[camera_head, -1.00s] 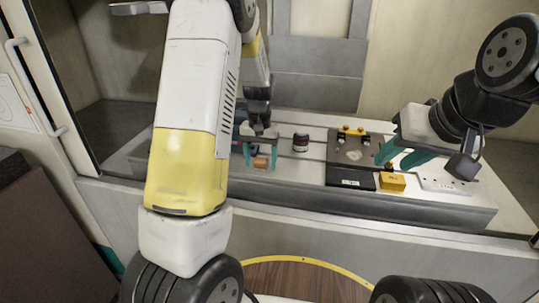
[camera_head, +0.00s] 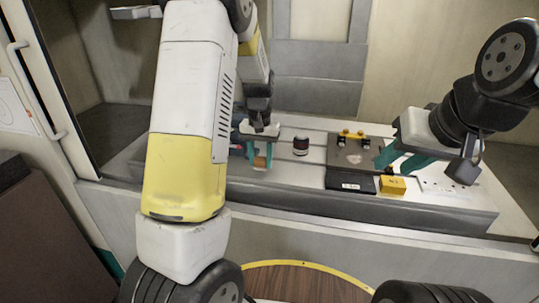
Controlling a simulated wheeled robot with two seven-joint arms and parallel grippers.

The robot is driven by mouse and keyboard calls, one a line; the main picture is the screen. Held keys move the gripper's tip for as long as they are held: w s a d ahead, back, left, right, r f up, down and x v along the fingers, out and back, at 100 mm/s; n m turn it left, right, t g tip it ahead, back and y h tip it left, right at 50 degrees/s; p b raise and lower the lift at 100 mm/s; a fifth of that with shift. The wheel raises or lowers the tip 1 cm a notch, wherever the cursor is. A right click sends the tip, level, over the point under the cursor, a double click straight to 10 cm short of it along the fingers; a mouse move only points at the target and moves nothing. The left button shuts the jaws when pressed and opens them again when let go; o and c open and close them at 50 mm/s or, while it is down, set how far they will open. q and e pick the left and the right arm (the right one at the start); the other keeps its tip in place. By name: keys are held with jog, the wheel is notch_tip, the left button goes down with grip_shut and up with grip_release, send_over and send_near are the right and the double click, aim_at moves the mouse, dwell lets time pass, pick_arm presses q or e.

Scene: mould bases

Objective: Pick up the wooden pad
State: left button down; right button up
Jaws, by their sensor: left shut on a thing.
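The wooden pad (camera_head: 260,162) is a small brown-orange piece on the left part of the grey bench, partly hidden by gripper fingers. My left gripper (camera_head: 260,153) points down, its teal fingers shut on the pad from two sides. I cannot tell whether the pad touches the bench. My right gripper (camera_head: 399,163) is at the right, its teal fingers apart with nothing seen between them, beside the dark mould base.
A dark mould base (camera_head: 352,157) with yellow fittings sits mid-bench. A yellow block (camera_head: 393,186) lies at its front right. A dark red and white round container (camera_head: 301,145) stands between pad and mould base. A white socket strip (camera_head: 440,186) lies at the right.

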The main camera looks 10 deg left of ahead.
pick_arm(q)
jog(key=shift+s+d+r, duration=0.1)
jog(key=shift+s+r, duration=0.4)
jog(key=shift+r, duration=0.4)
jog(key=s+d+r, duration=0.1)
jog(key=s, duration=1.4)
jog(key=shift+d+r, duration=0.15)
jog(key=shift+d, duration=0.15)
